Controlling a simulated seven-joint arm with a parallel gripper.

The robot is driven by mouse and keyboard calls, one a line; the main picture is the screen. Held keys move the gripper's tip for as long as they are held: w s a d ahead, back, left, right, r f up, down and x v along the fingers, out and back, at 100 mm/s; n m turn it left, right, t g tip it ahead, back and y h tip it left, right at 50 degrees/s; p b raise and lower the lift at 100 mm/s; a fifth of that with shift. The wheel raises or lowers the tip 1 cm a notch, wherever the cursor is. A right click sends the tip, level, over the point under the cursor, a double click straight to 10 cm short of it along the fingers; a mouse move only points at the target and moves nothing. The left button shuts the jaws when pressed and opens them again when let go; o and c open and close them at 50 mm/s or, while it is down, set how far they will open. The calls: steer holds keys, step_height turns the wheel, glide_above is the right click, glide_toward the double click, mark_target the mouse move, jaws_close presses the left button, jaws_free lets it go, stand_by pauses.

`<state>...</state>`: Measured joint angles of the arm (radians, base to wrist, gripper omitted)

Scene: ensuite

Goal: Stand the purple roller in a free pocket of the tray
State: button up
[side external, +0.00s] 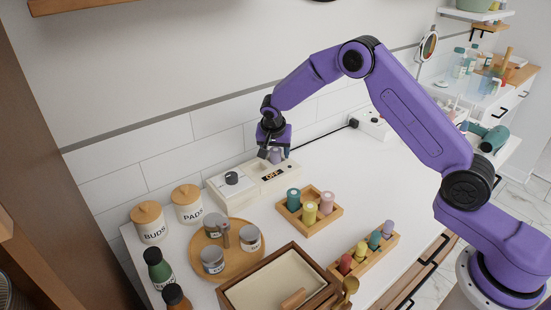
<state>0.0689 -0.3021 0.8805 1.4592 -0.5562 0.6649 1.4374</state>
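My gripper (275,153) points down over the right end of a white appliance (238,196) by the wall. A small purple roller (276,157) shows between its fingers, low against the appliance top. I cannot tell whether the fingers grip it or only stand around it. The wooden tray (312,230) stands in front of the appliance and holds a teal roller (293,199), a yellow roller (309,213) and a pinkish roller (326,203). Its back pocket looks empty, though the rollers partly hide it.
A wooden rack (375,258) at the right of the tray holds several rollers, including a lavender one (388,228). A round tray (238,270) with jars stands at left, and an open wooden box (245,291) in front. White counter is clear behind the rack.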

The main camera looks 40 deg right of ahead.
steer(key=c, duration=0.8)
steer(key=shift+r, duration=0.15)
